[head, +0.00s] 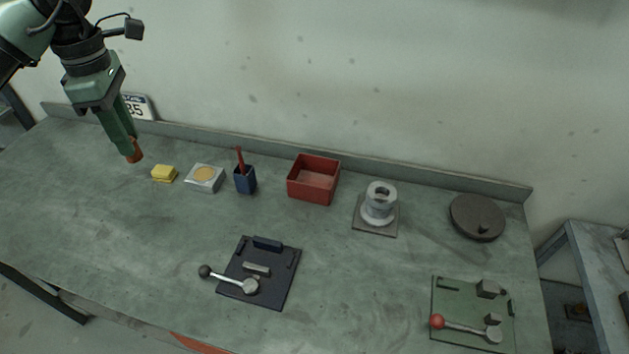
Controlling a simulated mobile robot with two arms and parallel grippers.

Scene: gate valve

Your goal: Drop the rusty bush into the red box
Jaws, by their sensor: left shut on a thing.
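My left gripper (131,150) comes in from the upper left and points down over the left part of the bench. It is shut on the rusty bush (135,154), a small orange-brown piece at its fingertips. The bush looks held above the bench top, but the exact gap is hard to tell. The red box (313,195) is an open-topped box near the back middle of the bench, well to the right of the gripper. The part of its inside that shows looks empty. My right gripper is not in view.
Between gripper and box stand a yellow block (164,174), a silver tin (205,178) and a blue cup (245,181) with a red tool. A grey flanged part (379,205), a dark disc (477,218) and two lever fixtures (258,275) (472,308) occupy the rest. The front left is clear.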

